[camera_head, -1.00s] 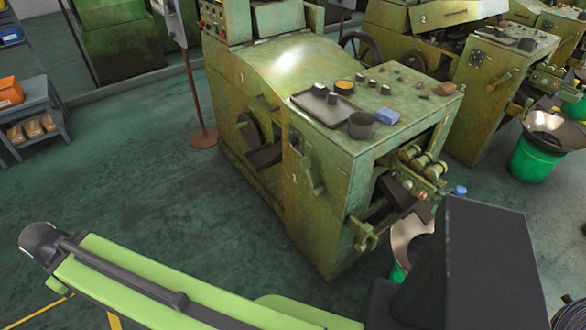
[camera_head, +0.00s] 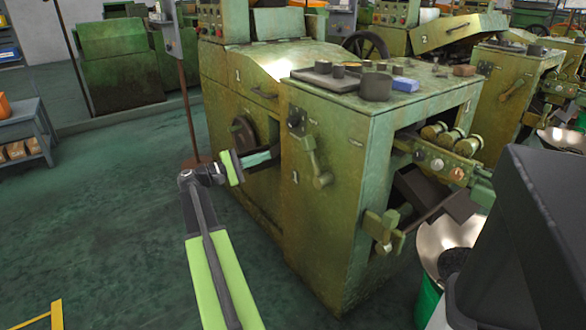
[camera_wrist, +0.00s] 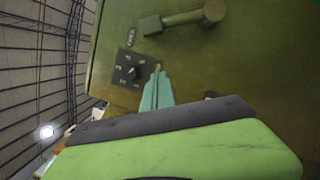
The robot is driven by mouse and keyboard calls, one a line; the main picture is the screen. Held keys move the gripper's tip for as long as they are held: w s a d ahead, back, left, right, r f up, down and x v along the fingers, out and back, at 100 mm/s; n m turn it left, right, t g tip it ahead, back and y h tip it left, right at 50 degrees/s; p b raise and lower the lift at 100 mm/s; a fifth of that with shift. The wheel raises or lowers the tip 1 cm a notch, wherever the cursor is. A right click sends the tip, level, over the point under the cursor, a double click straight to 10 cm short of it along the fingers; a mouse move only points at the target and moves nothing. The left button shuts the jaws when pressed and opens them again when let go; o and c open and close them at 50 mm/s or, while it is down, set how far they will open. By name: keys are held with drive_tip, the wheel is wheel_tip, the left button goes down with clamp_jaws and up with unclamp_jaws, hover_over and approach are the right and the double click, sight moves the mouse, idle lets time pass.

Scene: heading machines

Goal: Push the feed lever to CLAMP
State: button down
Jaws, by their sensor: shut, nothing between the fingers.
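The lever (camera_head: 315,163) is a green-brass handle on the side panel of machine 1 (camera_head: 330,195). It hangs down and slightly right from its pivot to a knobbed end. In the wrist view the lever (camera_wrist: 185,20) lies across the top. My gripper (camera_head: 268,156) is shut and empty, its teal fingers pointing at the panel, left of the lever and apart from it. The fingers also show in the wrist view (camera_wrist: 158,88), below the lever and beside a black rotary dial (camera_wrist: 130,70). No CLAMP marking is readable.
A dark handwheel (camera_head: 243,133) sits left of the panel, behind my gripper. A metal bowl (camera_head: 450,245) stands at the right front.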

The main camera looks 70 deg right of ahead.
drive_tip(key=shift+r, duration=0.2)
drive_tip(key=shift+s+d, duration=0.1)
drive_tip(key=s+d+r+p, duration=0.3)
drive_tip(key=s+d, duration=0.2)
drive_tip(key=s, duration=0.4)
drive_tip(key=shift+s, duration=0.4)
